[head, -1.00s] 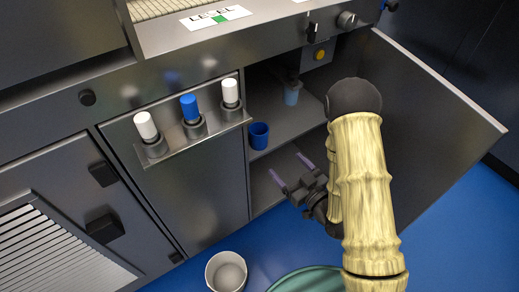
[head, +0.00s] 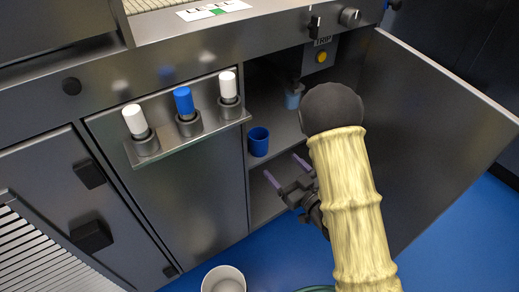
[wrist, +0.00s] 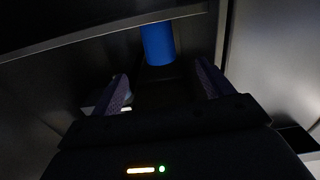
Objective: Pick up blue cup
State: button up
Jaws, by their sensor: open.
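The blue cup (head: 259,141) stands upright on a shelf inside the open cabinet, near the shelf's left front edge. In the wrist view the blue cup (wrist: 158,43) shows at the top, a little beyond the fingertips and roughly between them. My gripper (head: 285,168) is open and empty. It is at the cabinet opening, below and to the right of the cup in the head view, and apart from it. The fingers also show in the wrist view (wrist: 163,84).
A light blue cup (head: 292,98) stands deeper on the shelf (head: 280,129). The open cabinet door (head: 425,130) stands to the right of my arm. A rack (head: 190,138) with white and blue capped cylinders is on the left panel. A white tub (head: 223,280) is on the blue floor.

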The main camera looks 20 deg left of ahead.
aim_at(264, 147)
jog(key=b+x, duration=0.2)
jog(key=x, duration=0.7)
jog(key=shift+w+a, duration=0.25)
jog(key=shift+w, duration=0.05)
jog(key=b+x, duration=0.3)
jog(key=x, duration=0.2)
jog(key=shift+w, duration=0.1)
jog(key=shift+r, duration=0.1)
jog(key=c, duration=1.1)
jog(key=shift+o, duration=0.2)
notch_tip(264, 147, up, 10)
jog(key=p, duration=0.5)
jog(key=shift+p, duration=0.35)
